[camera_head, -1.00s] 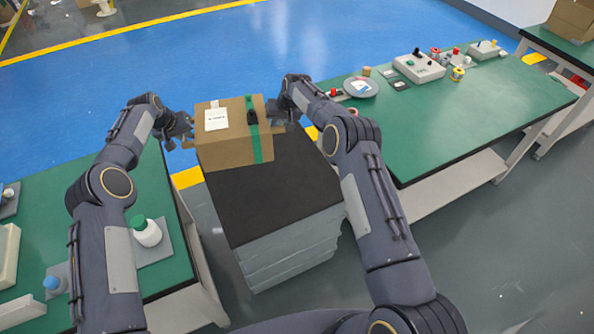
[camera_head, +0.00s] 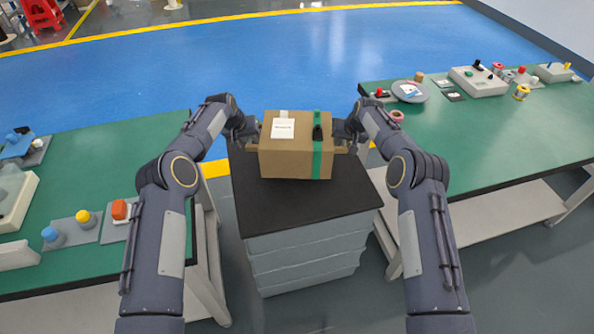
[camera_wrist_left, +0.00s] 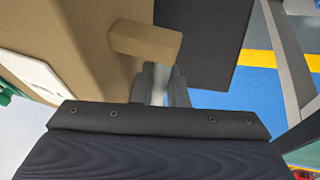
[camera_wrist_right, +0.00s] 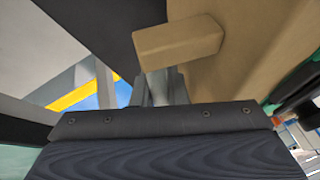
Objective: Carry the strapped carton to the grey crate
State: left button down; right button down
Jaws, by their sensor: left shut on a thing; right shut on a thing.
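The brown strapped carton (camera_head: 290,157) has a white label, a green strap and a black buckle. It hangs or rests over a black-topped grey layered stack (camera_head: 303,252); I cannot tell whether it touches the top. My left gripper (camera_head: 252,141) is shut on the carton's left side block, which shows in the left wrist view (camera_wrist_left: 145,42). My right gripper (camera_head: 345,141) is shut on the right side block, seen in the right wrist view (camera_wrist_right: 180,42). The carton looks level. No separate grey crate can be made out.
A green table (camera_head: 480,135) at right holds a grey disc (camera_head: 410,91) and control boxes (camera_head: 478,81). Open blue floor (camera_head: 290,55) lies beyond.

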pick_arm(q)
jog(key=shift+a, duration=0.15)
